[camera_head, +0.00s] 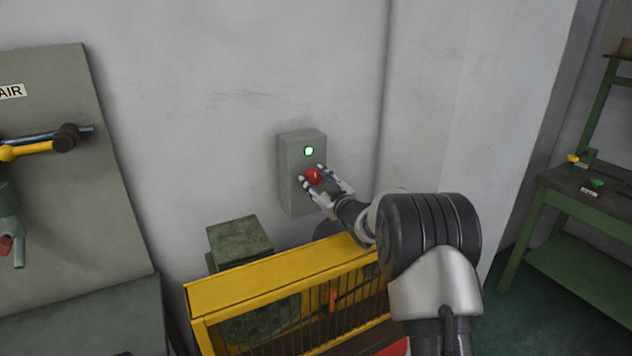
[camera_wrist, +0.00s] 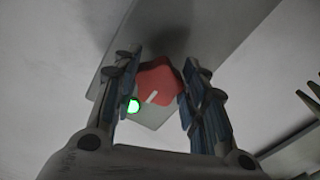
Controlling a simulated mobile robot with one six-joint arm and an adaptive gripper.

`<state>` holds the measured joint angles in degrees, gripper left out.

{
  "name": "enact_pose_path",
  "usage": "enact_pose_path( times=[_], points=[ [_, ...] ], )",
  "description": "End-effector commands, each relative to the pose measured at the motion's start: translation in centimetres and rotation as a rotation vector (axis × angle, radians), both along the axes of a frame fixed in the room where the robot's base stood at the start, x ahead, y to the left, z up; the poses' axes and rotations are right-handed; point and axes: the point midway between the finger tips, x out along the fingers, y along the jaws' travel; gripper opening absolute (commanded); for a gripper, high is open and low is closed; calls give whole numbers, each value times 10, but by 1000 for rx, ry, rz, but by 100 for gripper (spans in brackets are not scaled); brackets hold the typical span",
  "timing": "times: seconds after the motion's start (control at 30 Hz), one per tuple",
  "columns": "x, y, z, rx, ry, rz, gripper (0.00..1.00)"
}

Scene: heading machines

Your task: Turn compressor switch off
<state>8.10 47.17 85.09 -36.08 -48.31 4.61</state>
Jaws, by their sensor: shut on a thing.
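The compressor switch is a red knob (camera_head: 315,176) with a light pointer mark, on a grey wall box (camera_head: 295,153). A green lamp (camera_head: 309,151) glows above the knob. My gripper (camera_head: 316,180) reaches the box from the right and is shut on the red knob. In the wrist view the knob (camera_wrist: 159,82) sits between the two finger pads, and its white mark runs at a slant. The green lamp (camera_wrist: 133,106) shows beside the left finger. The fingers hide parts of the knob's sides.
A yellow guard frame (camera_head: 275,285) with bars stands below the box, under my arm. A green block-shaped machine part (camera_head: 238,242) is to its left. A grey panel (camera_head: 70,200) with valves is at the far left. A green workbench (camera_head: 580,205) stands at the right.

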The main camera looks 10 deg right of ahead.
Motion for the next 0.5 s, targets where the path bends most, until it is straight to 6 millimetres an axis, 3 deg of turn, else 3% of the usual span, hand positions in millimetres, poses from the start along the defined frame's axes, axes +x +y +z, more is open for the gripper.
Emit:
enact_pose_path(
  times=[0.43, 0.47, 0.5],
  points=[
    [0, 0, 2, -12, -7, 0, 16],
    [0, 0, 2, -12, -7, 0, 41],
    [0, 0, 2, -11, -7, 0, 44]
  ],
)
